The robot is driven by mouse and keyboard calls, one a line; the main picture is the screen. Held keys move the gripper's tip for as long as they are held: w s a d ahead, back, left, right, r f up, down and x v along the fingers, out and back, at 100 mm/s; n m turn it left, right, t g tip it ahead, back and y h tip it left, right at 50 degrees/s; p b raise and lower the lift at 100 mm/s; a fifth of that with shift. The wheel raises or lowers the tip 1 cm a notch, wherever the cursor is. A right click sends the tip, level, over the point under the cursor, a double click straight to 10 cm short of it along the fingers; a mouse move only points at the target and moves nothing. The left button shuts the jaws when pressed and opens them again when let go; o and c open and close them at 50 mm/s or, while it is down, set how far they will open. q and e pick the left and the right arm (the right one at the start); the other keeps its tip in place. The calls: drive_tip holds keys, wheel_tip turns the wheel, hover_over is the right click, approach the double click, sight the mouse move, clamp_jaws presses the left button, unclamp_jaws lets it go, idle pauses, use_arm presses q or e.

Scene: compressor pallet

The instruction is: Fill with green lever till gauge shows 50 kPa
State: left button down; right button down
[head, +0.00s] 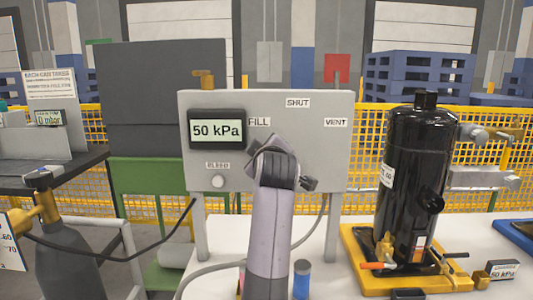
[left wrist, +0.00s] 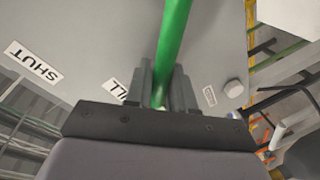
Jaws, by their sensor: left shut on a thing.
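The gauge (head: 217,131) on the grey panel (head: 318,150) reads 50 kPa in the head view. The panel carries the labels FILL (head: 259,122), SHUT (head: 298,103) and VENT (head: 336,122). My left gripper (head: 277,162) is in front of the panel, below the FILL label. In the left wrist view the gripper (left wrist: 162,88) is shut on the green lever (left wrist: 174,40), beside the partly covered FILL label (left wrist: 117,89). My arm and hand hide the lever in the head view. My right gripper is not in view.
A BLEED knob (head: 218,181) sits low on the panel. A black compressor (head: 408,170) stands on a yellow pallet (head: 368,275) at the right, beside a 50 kPa placard (head: 502,269). A grey cylinder (head: 75,262) stands left.

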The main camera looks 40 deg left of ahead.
use_arm(q)
drive_tip(key=shift+f, duration=0.1)
drive_tip(key=c, duration=1.1)
unclamp_jaws()
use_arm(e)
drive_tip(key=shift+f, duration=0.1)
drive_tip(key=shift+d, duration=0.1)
